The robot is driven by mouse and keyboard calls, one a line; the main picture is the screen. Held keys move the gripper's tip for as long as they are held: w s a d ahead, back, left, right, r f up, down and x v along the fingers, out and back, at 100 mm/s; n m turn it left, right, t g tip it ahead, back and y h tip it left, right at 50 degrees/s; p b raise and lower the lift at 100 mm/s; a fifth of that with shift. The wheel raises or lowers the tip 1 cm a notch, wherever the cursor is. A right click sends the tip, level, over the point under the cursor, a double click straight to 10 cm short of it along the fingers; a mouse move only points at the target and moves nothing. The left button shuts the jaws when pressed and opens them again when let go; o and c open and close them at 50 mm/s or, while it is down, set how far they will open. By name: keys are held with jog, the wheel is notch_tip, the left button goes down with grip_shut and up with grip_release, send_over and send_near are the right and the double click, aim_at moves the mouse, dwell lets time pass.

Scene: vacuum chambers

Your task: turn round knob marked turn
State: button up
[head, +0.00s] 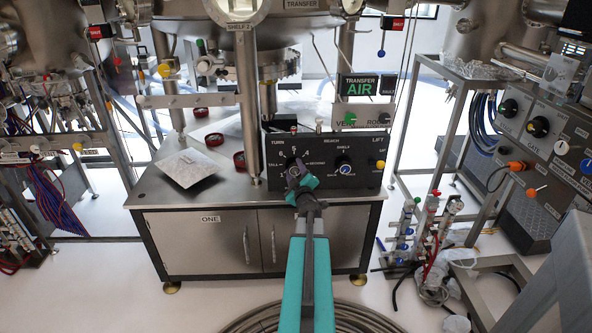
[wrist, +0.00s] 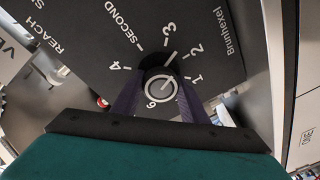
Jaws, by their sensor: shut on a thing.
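The round knob marked TURN is on the dark control panel (head: 330,172). In the wrist view, the knob (wrist: 160,86) has a pale ring on its face and a light line pointing to the upper right, roughly toward the 1 and 2. Numbers 1, 2, 3 and 4 and the word SECOND are printed around it. My gripper (wrist: 158,97) has its dark fingers on both sides of the knob and is shut on it. In the head view, my gripper (head: 298,180) reaches the panel's left part and largely hides the knob.
A vertical metal post (head: 248,100) stands close by.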

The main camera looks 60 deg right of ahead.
jog(key=shift+w+a+f+m+h+p, duration=0.1)
jog(key=shift+m+h+p, duration=0.3)
jog(key=shift+m, duration=1.8)
jog(key=o, duration=1)
jog(key=shift+p+v, duration=4.25)
jog(key=shift+v, duration=2.6)
